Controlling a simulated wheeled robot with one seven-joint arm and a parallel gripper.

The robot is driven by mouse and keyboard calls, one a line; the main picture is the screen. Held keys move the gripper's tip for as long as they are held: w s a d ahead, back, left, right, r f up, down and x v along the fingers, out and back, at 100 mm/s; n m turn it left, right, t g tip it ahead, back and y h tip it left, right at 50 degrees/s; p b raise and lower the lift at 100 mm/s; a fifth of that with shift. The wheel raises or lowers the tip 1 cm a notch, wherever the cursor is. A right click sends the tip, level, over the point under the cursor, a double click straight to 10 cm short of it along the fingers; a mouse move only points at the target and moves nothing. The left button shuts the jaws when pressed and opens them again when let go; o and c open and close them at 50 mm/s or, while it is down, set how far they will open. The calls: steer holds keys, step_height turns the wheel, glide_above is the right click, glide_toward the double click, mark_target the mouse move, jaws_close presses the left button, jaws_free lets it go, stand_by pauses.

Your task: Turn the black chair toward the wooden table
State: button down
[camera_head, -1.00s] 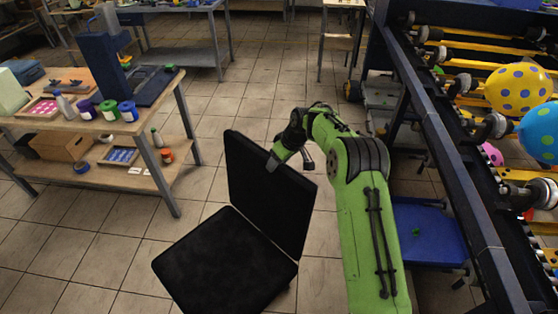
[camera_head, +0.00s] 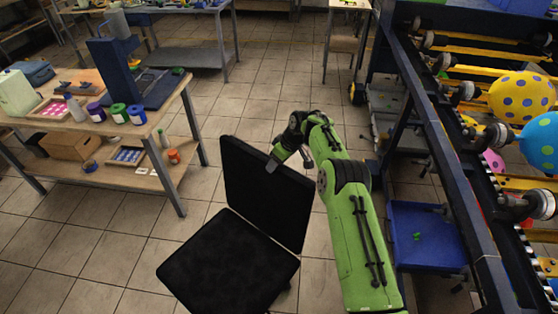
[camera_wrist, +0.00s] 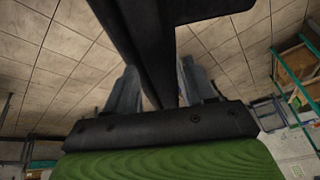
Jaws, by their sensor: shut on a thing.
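The black chair (camera_head: 228,262) stands on the tiled floor in the middle of the head view. Its backrest (camera_head: 266,192) is at the right and far side of the seat, so the seat's open side faces the lower left. My gripper (camera_head: 272,166) is shut on the top edge of the backrest. In the wrist view the two fingers of my gripper (camera_wrist: 152,88) lie on either side of the dark backrest (camera_wrist: 150,40). The wooden table (camera_head: 160,98) stands at the left, apart from the chair. The chair's base is mostly hidden under the seat.
A conveyor frame (camera_head: 440,150) with balloons (camera_head: 520,95) runs along the right, with a blue bin (camera_head: 428,238) under it. A metal-legged table (camera_head: 190,50) stands at the back. The floor between chair and wooden table is clear.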

steer(key=shift+c, duration=1.9)
jaws_free()
steer(key=p+v, duration=0.1)
steer(key=v, duration=1.4)
steer(key=shift+d+r, duration=0.15)
steer(key=shift+r, duration=0.2)
steer(key=shift+o, duration=0.4)
steer(key=shift+s, duration=0.1)
